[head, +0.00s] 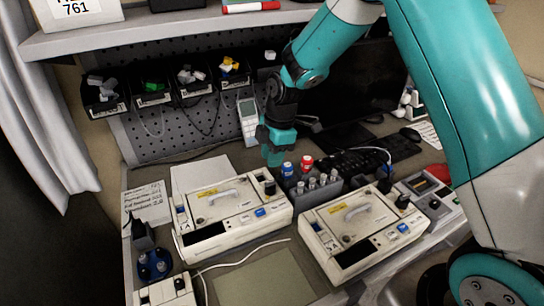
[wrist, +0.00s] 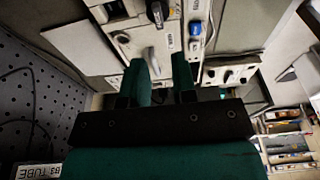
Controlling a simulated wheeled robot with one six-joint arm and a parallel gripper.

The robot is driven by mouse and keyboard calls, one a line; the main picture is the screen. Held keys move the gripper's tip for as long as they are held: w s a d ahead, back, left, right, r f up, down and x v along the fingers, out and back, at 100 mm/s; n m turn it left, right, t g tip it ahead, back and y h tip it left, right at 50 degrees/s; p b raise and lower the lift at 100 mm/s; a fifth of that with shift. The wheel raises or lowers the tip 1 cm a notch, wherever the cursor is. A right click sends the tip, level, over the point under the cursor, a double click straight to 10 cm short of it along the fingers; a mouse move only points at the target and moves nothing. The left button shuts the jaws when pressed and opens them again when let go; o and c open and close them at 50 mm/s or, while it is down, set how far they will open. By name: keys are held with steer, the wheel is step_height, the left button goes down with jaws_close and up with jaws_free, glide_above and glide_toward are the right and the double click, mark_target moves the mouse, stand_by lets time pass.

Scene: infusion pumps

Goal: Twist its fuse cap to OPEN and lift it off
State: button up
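Two cream infusion pumps lie on the bench in the head view: a left pump (head: 222,232) and a right pump (head: 352,258). Each has a grey handle and a blue part on top. A black round knob, possibly the fuse cap, stands at the back right corner of the left pump (head: 270,187) and of the right pump (head: 403,201). Its markings are too small to read. My teal gripper (head: 274,158) hangs behind the left pump, above and apart from it. In the wrist view my gripper (wrist: 161,72) has its fingers apart with nothing between them. A black knob (wrist: 157,12) shows beyond them.
A grey rack (head: 318,190) with several upright cylinders and blue and red caps stands between the pumps, close to my gripper. A pegboard (head: 160,140) with bins is behind.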

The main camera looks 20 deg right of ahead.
mark_target(271, 181)
steer(key=shift+f+b, duration=2.65)
steer(key=shift+f, duration=1.15)
jaws_close()
